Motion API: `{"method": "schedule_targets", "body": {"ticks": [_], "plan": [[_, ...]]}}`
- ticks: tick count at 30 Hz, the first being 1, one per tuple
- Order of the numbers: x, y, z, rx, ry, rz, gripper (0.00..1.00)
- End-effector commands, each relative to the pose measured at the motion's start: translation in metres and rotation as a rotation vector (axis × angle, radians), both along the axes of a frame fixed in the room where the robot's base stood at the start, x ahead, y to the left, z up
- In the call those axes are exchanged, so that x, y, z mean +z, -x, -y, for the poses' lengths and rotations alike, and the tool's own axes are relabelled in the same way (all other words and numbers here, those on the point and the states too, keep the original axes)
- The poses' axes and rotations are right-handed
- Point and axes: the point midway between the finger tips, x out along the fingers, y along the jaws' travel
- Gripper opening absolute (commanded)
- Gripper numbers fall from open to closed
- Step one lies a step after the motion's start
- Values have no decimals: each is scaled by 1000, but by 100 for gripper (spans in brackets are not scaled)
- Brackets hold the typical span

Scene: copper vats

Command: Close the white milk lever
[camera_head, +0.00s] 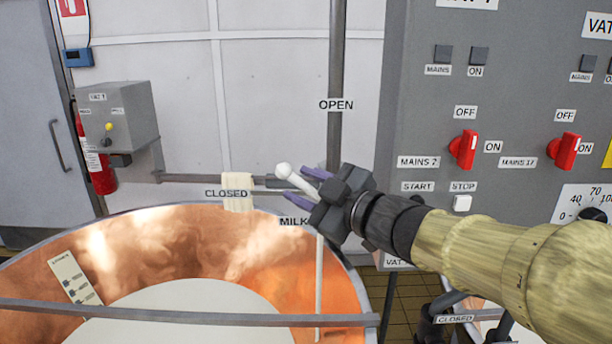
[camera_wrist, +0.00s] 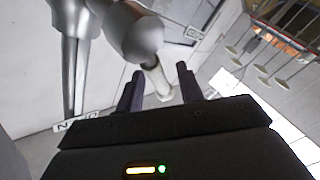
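The white milk lever (camera_head: 299,184) is a short rod with a round ball end, above the MILK label (camera_head: 294,221). It slants up to the left, the ball toward the upper left. The CLOSED label (camera_head: 226,193) is to its left and the OPEN label (camera_head: 336,105) above it. My gripper (camera_head: 291,183) is open, its two purple fingers on either side of the lever. In the wrist view the pale lever (camera_wrist: 158,80) shows between the fingertips (camera_wrist: 160,70). I cannot tell whether either finger touches it. The lever's base is hidden behind my gripper.
A copper vat (camera_head: 190,235) lies below, with a metal bar (camera_head: 180,316) across its front. A vertical pipe (camera_head: 336,60) stands behind my gripper. A grey control panel (camera_head: 420,110) with red switches is at the right. A horizontal pipe (camera_head: 200,178) runs left to a grey box (camera_head: 118,115).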

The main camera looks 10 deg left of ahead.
Motion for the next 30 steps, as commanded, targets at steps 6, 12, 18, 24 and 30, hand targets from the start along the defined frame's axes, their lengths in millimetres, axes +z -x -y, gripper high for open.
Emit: {"method": "schedule_targets", "body": {"ticks": [6, 12, 18, 24, 30], "plan": [[1, -11, -20, 1, -1, 0, 37], [0, -13, -22, 1, 0, 1, 37], [0, -12, -21, 1, -1, 0, 17], [0, -12, -21, 1, -1, 0, 0], [0, -12, -22, 1, 5, 2, 0]]}}
